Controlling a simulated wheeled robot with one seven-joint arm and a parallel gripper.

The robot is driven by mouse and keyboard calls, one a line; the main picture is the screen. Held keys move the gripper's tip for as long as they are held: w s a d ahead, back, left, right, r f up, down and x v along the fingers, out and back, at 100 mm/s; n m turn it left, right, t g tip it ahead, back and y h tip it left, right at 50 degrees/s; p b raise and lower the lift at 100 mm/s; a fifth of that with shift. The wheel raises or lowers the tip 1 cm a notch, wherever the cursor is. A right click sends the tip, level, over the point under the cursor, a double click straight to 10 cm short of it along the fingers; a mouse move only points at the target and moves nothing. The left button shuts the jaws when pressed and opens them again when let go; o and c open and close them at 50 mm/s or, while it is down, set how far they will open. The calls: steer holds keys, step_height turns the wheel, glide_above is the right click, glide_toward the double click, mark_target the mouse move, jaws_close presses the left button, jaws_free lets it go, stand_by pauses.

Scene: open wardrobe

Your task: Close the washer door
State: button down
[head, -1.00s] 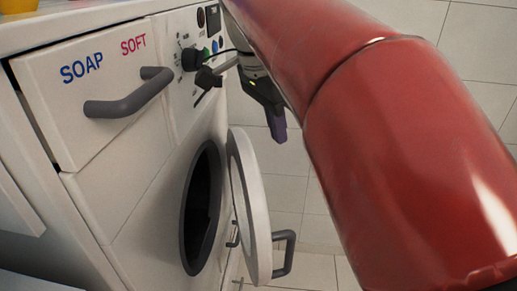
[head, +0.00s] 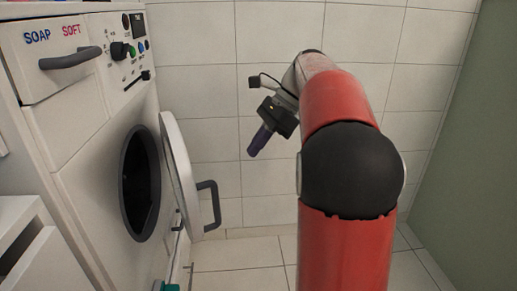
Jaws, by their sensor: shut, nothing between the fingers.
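The washer (head: 93,185) stands at the left with its dark round opening (head: 140,183) showing. The washer door (head: 178,170) is open and stands out from the front, hinged on the opening's far side. Its grey handle (head: 212,203) sticks out to the right. My gripper (head: 254,150) is above and to the right of the handle, apart from the door, pointing down and left. Its purple fingers are together with nothing between them.
The soap drawer (head: 45,62) with a grey handle and a control panel (head: 124,40) are above the opening. A tiled wall (head: 210,95) is behind. A white cabinet (head: 45,250) stands at the lower left. Tiled floor (head: 240,268) is clear below my gripper; a green wall (head: 465,150) is at the right.

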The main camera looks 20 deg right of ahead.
mark_target(189, 174)
steer(key=a+r+b+x, duration=0.1)
steer(key=a+b+x, duration=0.1)
steer(key=x, duration=0.7)
steer(key=shift+w, duration=0.15)
steer(key=shift+a, duration=0.1)
steer(key=s+a+m+t+p, duration=0.1)
steer(key=s+a+m+p, duration=0.1)
steer(key=a, duration=1.3)
steer(key=shift+a+m+t+h+p, duration=0.2)
steer(key=shift+m+t+h+p, duration=0.1)
steer(key=shift+m+t, duration=0.15)
steer(key=shift+s, duration=0.1)
